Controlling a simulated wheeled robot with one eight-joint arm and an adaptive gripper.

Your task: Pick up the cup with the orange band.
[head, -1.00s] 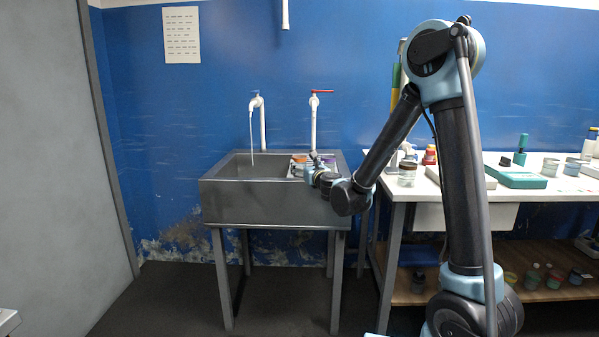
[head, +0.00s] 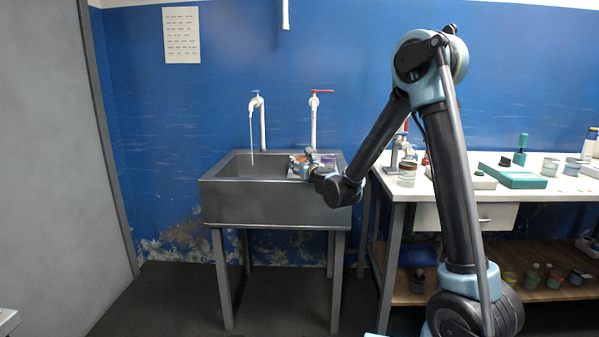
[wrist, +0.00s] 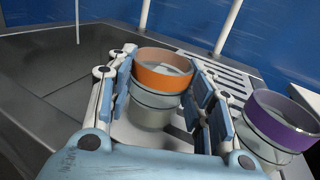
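The cup with the orange band (wrist: 160,78) stands upright in the wrist view, a clear cup with a wide orange ring around its rim. My gripper (wrist: 163,88) is open, with one blue-padded finger on each side of this cup. The pads are very close to its sides; I cannot make out firm contact. In the head view my gripper (head: 303,163) is at the right part of the sink, and the cup is too small to tell clearly there.
A cup with a purple band (wrist: 285,122) stands just right of my right finger. A slotted metal drainboard (wrist: 228,72) lies behind the cups. The steel sink (head: 265,208) has an empty basin on the left. Taps stand behind it, and a white bench (head: 437,190) stands right.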

